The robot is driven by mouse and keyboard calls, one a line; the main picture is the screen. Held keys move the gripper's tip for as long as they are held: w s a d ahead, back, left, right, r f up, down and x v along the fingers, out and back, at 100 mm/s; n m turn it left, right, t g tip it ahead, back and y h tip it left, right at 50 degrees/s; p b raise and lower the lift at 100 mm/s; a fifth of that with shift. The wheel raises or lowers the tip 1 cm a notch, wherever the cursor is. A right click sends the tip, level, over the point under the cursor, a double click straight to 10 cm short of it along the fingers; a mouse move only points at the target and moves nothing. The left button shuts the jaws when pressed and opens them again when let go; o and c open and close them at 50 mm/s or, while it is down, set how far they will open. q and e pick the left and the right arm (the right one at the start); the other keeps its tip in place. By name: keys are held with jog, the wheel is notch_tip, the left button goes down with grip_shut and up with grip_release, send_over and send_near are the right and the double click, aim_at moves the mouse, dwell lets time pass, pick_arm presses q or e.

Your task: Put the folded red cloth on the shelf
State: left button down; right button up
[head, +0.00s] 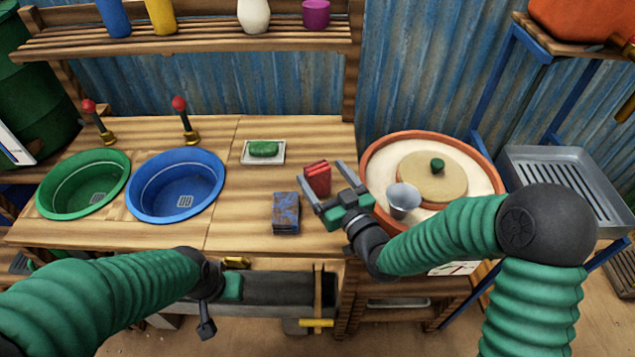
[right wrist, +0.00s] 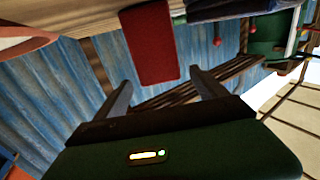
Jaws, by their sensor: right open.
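The folded red cloth (head: 317,178) lies on the wooden bench, right of its middle. In the right wrist view the cloth (right wrist: 150,45) shows ahead of the jaws. My right gripper (head: 324,184) is open, its two fingers pointing toward the cloth and spread to either side of it; I cannot tell whether they touch it. The fingers also show in the right wrist view (right wrist: 160,83) with nothing held between them. The slatted wooden shelf (head: 205,42) runs above the back of the bench. My left gripper (head: 206,315) hangs before the bench front; its jaws are unclear.
A folded blue cloth (head: 286,213) lies just left of my right gripper. A soap dish (head: 250,159), blue basin (head: 175,187) and green basin (head: 84,185) are farther left. A round tub (head: 380,160) with a metal cup (head: 403,199) stands right. The shelf holds several vessels with gaps between.

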jog(key=shift+x, duration=0.85)
jog(key=c, duration=1.6)
